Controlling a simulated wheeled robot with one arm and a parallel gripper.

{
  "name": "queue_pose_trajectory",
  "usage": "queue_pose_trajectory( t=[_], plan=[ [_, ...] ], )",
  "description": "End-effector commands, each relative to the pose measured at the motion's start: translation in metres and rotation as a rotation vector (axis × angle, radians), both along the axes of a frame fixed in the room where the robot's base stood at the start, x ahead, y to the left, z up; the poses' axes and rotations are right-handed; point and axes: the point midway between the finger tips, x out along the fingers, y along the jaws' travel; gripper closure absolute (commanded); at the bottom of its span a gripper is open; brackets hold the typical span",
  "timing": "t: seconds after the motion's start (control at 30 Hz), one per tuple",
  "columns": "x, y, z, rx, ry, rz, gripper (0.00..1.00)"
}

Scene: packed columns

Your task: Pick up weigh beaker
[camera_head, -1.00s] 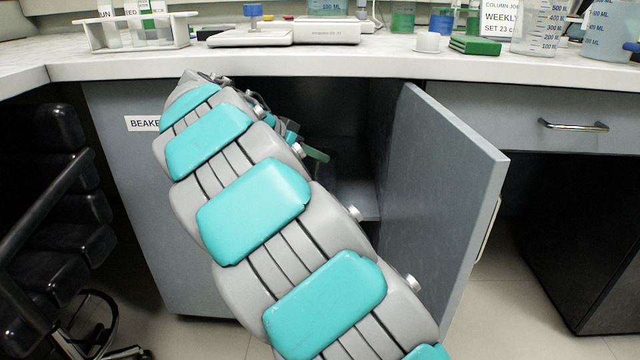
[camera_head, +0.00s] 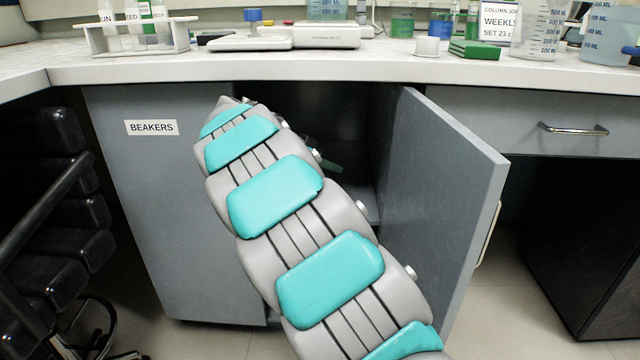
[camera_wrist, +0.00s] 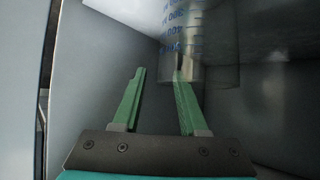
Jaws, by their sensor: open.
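In the wrist view a clear beaker (camera_wrist: 188,38) with blue graduation marks stands inside the cabinet, its top cut off by the frame edge. My gripper (camera_wrist: 159,73) has two green fingers spread apart with nothing between them. The right fingertip overlaps the beaker's lower part in the picture; I cannot tell whether they touch. The left finger is to the left of the beaker, with a gap. In the head view my arm hides most of the gripper and the cabinet's inside.
The open cabinet door (camera_head: 440,190) stands to the right of my arm. A panel labelled BEAKERS (camera_head: 152,128) is on the left. The counter (camera_head: 380,68) above holds a tube rack (camera_head: 135,38), a balance (camera_head: 328,36) and several beakers. A cabinet wall (camera_wrist: 95,70) is close to the left finger.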

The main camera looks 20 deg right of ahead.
Motion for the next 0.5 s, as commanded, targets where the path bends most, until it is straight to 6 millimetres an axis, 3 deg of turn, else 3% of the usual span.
queue_pose_trajectory(
  t=[0.13,0.5],
  plan=[
    [0.0001,0.0004,0.0007,0.001,-0.001,0.0,0.6],
    [0.0,0.0006,0.0008,0.001,-0.001,0.0,1.0]
  ],
)
